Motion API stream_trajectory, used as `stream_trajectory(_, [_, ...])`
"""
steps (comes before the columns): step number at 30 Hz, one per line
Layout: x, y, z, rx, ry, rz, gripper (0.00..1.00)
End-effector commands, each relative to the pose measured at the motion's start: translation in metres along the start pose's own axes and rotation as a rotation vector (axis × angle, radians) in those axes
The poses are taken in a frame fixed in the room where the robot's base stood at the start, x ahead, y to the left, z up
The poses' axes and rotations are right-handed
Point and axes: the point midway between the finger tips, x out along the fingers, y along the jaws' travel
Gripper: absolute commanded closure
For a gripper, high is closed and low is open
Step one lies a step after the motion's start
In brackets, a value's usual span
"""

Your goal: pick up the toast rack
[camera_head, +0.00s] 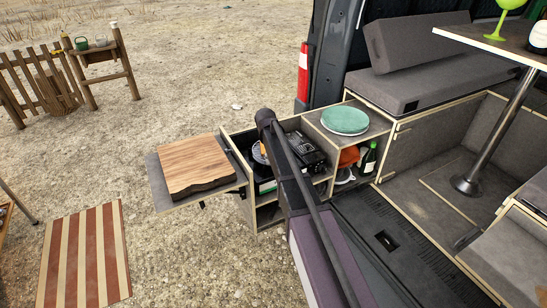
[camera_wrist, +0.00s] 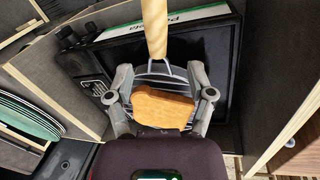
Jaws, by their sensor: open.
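The toast rack (camera_wrist: 170,71) is a round wire frame with a pale wooden handle (camera_wrist: 154,28) pointing to the top in the wrist view. A brown slice of toast (camera_wrist: 164,109) lies on it. My gripper (camera_wrist: 161,75) is open, with one finger at the left of the rack and the other at the right. I cannot tell whether either finger touches it. In the head view a small part of the toast rack (camera_head: 259,153) shows in the open kitchen drawer, beside my arm, which hides the rest and my gripper.
A black stove (camera_head: 306,150) is in the kitchen box. Green plates (camera_head: 344,120) stand on its top at the right, with a green bottle (camera_head: 369,160) below. A wooden board (camera_head: 195,165) is at the left. Box walls (camera_wrist: 281,85) rise close around my gripper.

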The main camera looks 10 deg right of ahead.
Motion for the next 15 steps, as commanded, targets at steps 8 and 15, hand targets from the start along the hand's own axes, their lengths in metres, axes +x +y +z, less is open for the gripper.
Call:
stream_trajectory(8, [-0.0002,-0.0001,0.0,0.0,0.0,0.0,0.3])
stream_trajectory(15, [0.008,0.0,0.0004,0.0,0.0,0.0,0.3])
